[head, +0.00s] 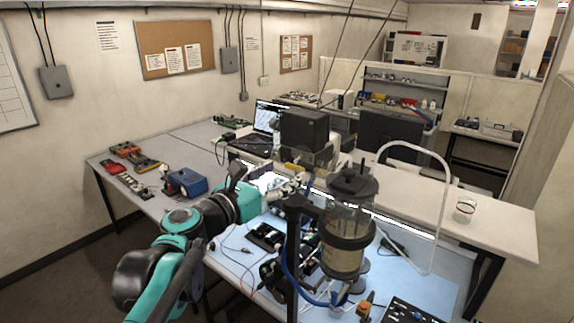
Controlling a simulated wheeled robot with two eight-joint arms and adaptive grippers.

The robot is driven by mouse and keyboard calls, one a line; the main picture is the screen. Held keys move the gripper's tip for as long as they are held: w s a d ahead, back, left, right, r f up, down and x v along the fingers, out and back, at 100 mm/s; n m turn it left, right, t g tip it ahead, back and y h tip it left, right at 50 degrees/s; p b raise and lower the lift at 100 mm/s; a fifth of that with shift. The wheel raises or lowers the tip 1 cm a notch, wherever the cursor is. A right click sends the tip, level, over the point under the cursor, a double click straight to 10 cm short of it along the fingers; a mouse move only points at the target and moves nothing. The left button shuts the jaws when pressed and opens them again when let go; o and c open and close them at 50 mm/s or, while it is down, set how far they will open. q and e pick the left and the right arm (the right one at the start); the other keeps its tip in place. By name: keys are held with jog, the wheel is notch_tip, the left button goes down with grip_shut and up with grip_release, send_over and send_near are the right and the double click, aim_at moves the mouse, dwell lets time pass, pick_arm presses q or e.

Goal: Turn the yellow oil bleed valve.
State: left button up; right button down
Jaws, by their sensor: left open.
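The sealed cylinder (346,222) is a clear upright vessel with a dark lid and a dark band, held on a black stand at the right of the bench. Yellowish liquid shows in its lower part. A small yellow-orange knob (366,309) sits low beside its base at the bottom of the head view. It looks like the bleed valve, but it is too small to tell surely. My left gripper (290,189) is to the left of the cylinder and above the knob's level, apart from the knob. It is open; its fingertips are small and hard to make out. My right gripper is not seen.
A black post (293,250) and a blue hose (291,275) stand between my left arm and the cylinder. A white tube (445,190) arches at the right. A blue box (185,182) and meters lie on the left bench. A jar (465,209) stands on the right bench.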

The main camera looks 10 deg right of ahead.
aim_at(293, 166)
pick_arm(q)
jog(key=shift+x, duration=1.55)
jog(key=c, duration=1.2)
jog(key=shift+o, duration=0.2)
